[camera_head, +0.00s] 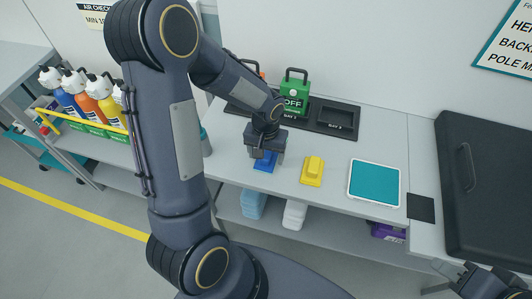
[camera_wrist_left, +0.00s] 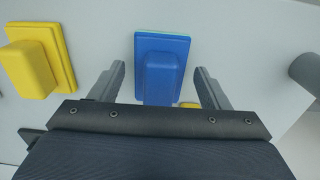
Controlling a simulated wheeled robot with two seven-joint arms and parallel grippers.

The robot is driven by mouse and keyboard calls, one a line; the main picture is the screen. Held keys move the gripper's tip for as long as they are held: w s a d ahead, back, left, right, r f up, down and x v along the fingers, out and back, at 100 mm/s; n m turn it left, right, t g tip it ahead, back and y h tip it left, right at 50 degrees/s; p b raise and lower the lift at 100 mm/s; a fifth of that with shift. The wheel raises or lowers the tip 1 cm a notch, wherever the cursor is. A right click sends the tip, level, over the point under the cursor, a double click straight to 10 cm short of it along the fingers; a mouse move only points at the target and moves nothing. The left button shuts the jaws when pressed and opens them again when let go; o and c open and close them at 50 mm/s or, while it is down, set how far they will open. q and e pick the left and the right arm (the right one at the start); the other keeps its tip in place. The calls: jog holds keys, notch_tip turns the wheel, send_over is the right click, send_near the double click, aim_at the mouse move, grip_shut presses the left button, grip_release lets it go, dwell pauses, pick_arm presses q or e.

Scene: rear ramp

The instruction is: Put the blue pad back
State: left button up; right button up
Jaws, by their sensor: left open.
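The blue pad (camera_head: 263,167) lies on the grey worktop, partly hidden under my left gripper (camera_head: 265,155). In the left wrist view the blue pad (camera_wrist_left: 162,62), with its raised grip, shows between the two fingers of the open left gripper (camera_wrist_left: 158,75). The fingers stand apart from it on both sides. A yellow pad (camera_head: 312,172) lies to the right of the blue one; in the wrist view the yellow pad (camera_wrist_left: 38,65) is at the left. My right gripper (camera_head: 457,271) is at the lower right, apart from the pads; its opening is unclear.
A white-rimmed tray with a teal floor (camera_head: 375,184) lies right of the pads, beside a black square (camera_head: 421,208). A black holder (camera_head: 335,117) with bays and a green block (camera_head: 294,95) stands behind. A black case (camera_head: 488,190) is far right. Bottles stand left.

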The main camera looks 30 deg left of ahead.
aim_at(266, 153)
pick_arm(q)
notch_tip(266, 153, up, 11)
jog(key=s+d+r+t+h, duration=0.2)
jog(key=s+r, duration=0.1)
jog(key=s, duration=0.5)
jog(key=s+d+r+m+t+h, duration=0.1)
jog(key=s+d+r+t, duration=0.1)
jog(key=s, duration=0.6)
notch_tip(266, 153, up, 2)
jog(key=shift+s+r+t+h, duration=0.15)
jog(key=shift+s+t+h, duration=0.2)
jog(key=shift+t, duration=0.45)
